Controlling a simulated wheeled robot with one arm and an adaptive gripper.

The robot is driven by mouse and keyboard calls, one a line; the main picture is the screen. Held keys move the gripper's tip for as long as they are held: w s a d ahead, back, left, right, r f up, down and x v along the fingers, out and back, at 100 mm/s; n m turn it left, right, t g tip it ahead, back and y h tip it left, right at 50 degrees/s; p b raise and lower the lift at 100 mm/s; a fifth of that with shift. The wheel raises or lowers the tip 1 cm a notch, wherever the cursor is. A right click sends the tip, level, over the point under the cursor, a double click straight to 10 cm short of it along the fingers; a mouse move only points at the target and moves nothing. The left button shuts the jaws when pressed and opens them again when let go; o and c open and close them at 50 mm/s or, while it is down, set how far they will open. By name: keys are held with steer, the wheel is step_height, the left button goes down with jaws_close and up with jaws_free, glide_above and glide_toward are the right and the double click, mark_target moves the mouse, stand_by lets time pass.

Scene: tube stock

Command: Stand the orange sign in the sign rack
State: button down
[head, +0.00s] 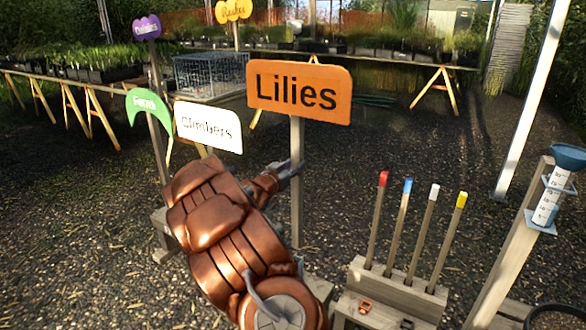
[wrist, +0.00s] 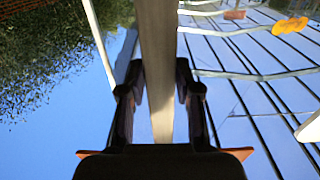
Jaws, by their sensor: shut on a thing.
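The orange sign (head: 299,92), lettered "Lilies", stands nearly upright on a pale wooden post. My gripper (head: 291,172) is shut on this post below the board. In the wrist view the sign's post (wrist: 158,40) runs between the two fingers of my gripper (wrist: 159,80). The post's lower end is hidden behind my arm, so I cannot tell whether it is seated. Wooden parts of what looks like the sign rack (head: 163,222) show left of my arm, which covers most of it.
A white "Climbers" sign (head: 208,127), a green sign (head: 148,108) and a purple sign (head: 147,28) stand to the left. A wooden block (head: 393,287) with several colour-tipped stakes stands right of my arm. A post with a rain gauge (head: 548,205) is farther right. Gravel behind is open.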

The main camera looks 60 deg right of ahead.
mark_target(295, 179)
steer(key=shift+f+b, duration=2.05)
steer(key=shift+f, duration=0.55)
steer(key=shift+a+r, duration=0.1)
steer(key=shift+a, duration=0.2)
steer(key=shift+f, duration=0.25)
steer(key=shift+f, duration=1)
steer(key=shift+f+b, duration=0.65)
steer(key=shift+f, duration=0.65)
